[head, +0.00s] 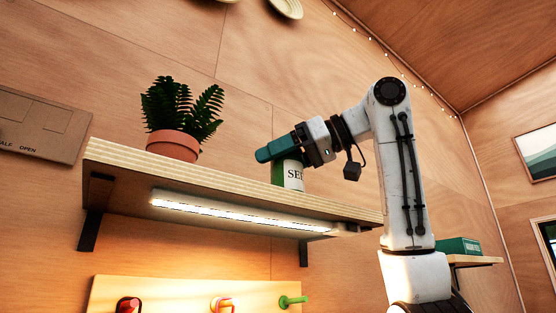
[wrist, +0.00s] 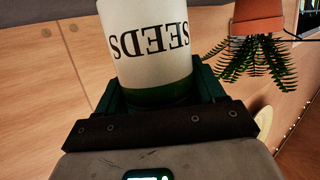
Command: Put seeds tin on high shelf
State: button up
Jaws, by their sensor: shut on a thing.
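The seeds tin (head: 293,177), white with dark SEEDS lettering and a green band, is at the high shelf (head: 230,189), right of its middle. My gripper (head: 272,151) is shut on the tin from the right, with a green finger across its upper part. In the wrist view the tin (wrist: 148,45) sits between both fingers and its lettering appears upside down. The shelf's front edge borders the tin's lower end, so I cannot tell whether its base touches the shelf.
A potted fern (head: 176,144) in a terracotta pot stands left of the tin; it also shows in the wrist view (wrist: 258,18). Shelf space between them is clear. A lit strip (head: 240,217) is under the shelf, with a peg board (head: 180,293) below.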

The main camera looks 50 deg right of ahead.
jog(key=shift+f, duration=0.25)
jog(key=o, duration=1.7)
jog(key=shift+c, duration=0.2)
jog(key=b+v, duration=0.2)
jog(key=v, duration=0.9)
jog(key=shift+w, duration=0.1)
